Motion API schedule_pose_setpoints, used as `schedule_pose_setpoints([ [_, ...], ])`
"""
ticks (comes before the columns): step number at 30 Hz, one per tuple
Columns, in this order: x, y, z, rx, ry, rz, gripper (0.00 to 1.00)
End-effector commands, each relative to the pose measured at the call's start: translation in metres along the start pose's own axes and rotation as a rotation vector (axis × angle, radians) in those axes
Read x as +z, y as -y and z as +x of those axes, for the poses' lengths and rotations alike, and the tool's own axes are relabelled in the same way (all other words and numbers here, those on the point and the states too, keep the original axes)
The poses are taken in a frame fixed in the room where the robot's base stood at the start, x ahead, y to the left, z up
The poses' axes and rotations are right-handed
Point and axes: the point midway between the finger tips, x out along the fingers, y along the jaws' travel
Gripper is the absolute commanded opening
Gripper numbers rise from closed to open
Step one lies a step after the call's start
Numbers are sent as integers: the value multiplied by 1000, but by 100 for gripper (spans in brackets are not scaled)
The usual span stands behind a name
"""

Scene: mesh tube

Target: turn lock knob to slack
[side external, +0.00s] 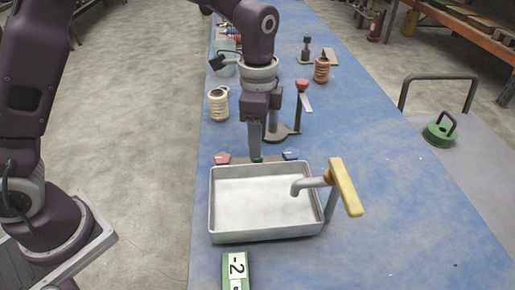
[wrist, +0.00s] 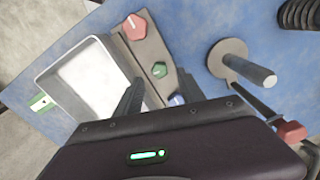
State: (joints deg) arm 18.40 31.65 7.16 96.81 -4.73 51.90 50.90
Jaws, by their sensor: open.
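Three knobs sit on a grey bar (wrist: 150,50) along the tray's far edge. The red knob (side external: 222,158) is at the left, the green knob (side external: 257,159) in the middle, the blue knob (side external: 291,154) at the right. I see no label telling which is the lock knob, and settings are too small to read. My gripper (side external: 256,148) points down just over the green knob. In the wrist view the fingers are apart and empty, with the green knob (wrist: 160,69) beyond them. The red knob (wrist: 134,27) is clear there; the blue knob (wrist: 177,100) is partly hidden.
A metal tray (side external: 212,205) stands in front of the bar, with a yellow-handled tap (side external: 345,187) at its right. A stand with a red-topped post (side external: 299,105) is behind. Spools (side external: 218,104) and tools stand farther back. The blue table's right side is clear.

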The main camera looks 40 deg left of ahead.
Motion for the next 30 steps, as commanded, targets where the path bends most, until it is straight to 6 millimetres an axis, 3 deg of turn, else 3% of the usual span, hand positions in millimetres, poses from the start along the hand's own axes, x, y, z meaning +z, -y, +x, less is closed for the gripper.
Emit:
schedule_pose_setpoints([
  [6, 0, 0, 34, 2, 1, -2, 46],
  [15, 0, 0, 39, -1, -1, -4, 46],
  [22, 0, 0, 38, -1, -1, -4, 1],
  [30, 0, 0, 38, -1, -1, -16, 0],
])
